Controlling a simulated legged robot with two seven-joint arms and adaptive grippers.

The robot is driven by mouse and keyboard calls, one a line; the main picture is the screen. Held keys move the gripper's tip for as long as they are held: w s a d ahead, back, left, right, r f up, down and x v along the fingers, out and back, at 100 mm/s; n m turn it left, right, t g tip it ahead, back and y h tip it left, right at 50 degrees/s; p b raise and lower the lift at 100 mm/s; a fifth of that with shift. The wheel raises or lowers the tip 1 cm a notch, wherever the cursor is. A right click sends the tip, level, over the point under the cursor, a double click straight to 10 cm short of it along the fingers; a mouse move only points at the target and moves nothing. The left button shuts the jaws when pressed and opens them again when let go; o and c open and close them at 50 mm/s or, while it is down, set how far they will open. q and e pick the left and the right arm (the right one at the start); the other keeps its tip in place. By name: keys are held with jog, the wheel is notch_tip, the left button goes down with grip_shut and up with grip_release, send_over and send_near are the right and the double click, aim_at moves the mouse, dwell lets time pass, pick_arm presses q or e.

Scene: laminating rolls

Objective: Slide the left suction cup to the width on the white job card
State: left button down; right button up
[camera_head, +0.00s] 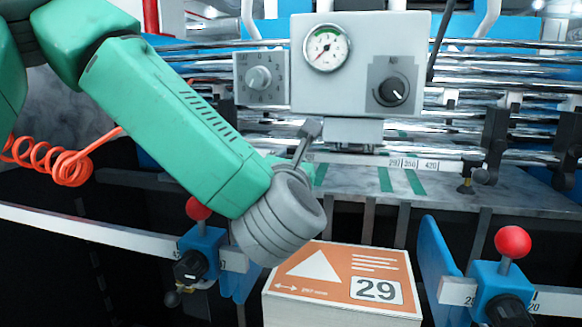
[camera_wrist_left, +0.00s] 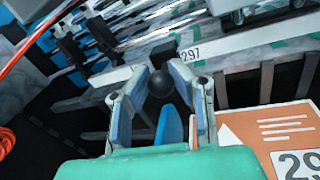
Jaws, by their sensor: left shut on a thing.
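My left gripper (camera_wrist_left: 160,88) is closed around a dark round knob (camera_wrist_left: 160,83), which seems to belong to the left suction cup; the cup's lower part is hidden. In the head view my wrist covers most of the gripper, and only a grey finger part (camera_head: 307,141) shows above it. The white scale bar reads 297, 350 and 420 (camera_head: 413,164); its 297 mark (camera_wrist_left: 190,53) is just beyond the fingers in the wrist view. A small brass-and-black cup fitting (camera_head: 466,184) hangs right of the scale. I cannot make out a separate white job card. My right gripper is out of view.
A paper stack with an orange label marked 29 (camera_head: 345,275) stands in front, between blue side guides with red-knobbed clamps (camera_head: 197,208) (camera_head: 512,243). A grey control box (camera_head: 360,65) with a gauge hangs above. Shiny rollers (camera_head: 520,95) run behind.

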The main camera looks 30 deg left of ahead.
pick_arm(q)
jog(key=shift+f, duration=0.15)
jog(key=c, duration=1.6)
grip_release()
jog(key=shift+o, duration=1.3)
jog(key=shift+w, duration=0.3)
jog(key=shift+s, duration=0.35)
jog(key=v, duration=1.1)
jog(key=shift+d, duration=0.2)
